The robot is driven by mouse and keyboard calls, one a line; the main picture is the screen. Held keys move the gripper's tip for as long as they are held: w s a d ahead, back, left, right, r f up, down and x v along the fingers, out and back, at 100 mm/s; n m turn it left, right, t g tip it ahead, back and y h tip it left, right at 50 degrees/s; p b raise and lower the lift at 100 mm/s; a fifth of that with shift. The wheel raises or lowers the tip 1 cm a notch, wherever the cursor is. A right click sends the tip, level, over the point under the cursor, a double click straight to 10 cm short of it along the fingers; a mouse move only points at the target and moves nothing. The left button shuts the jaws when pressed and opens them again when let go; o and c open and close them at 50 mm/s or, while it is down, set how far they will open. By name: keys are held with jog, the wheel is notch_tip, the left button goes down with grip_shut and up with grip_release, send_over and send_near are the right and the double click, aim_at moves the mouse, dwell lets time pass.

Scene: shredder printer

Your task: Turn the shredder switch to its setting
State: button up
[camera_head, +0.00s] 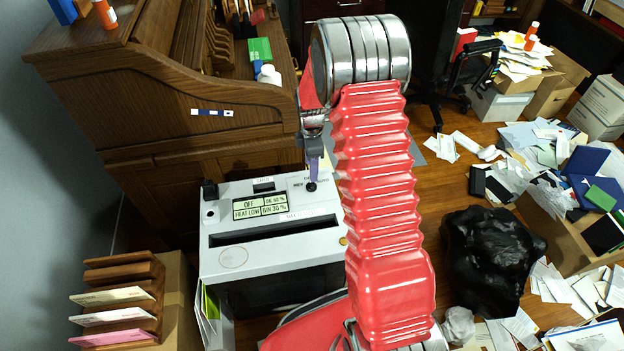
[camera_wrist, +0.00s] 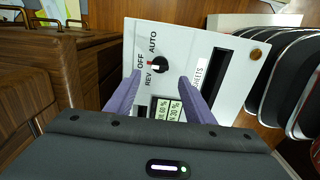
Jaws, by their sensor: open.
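The shredder (camera_head: 233,258) is a light grey box with a dark slot across its top, left of my red arm. Its switch (camera_head: 311,187) is a small black round knob near the top right corner. In the wrist view the switch (camera_wrist: 158,66) shows whole, with REV, OFF and AUTO printed around it. A display (camera_head: 260,206) reads OFF, HEAT LOW, OIL 60 % and BIN 30 %. My gripper (camera_wrist: 160,78) is open, its purple fingers on either side below the knob in that view. In the head view my gripper (camera_head: 314,168) points down just over the knob; contact cannot be told.
A wooden roll-top desk (camera_head: 150,100) stands behind the shredder. A letter rack (camera_head: 120,300) is at front left. A black bag (camera_head: 490,260) and scattered papers (camera_head: 510,180) cover the floor at right.

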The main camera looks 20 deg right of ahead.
aim_at(311, 185)
notch_tip(311, 185, down, 7)
jog(key=shift+f, duration=0.15)
jog(key=shift+c, duration=0.2)
jog(key=c, duration=0.9)
jog(key=shift+d, duration=0.15)
jog(key=shift+c, duration=0.5)
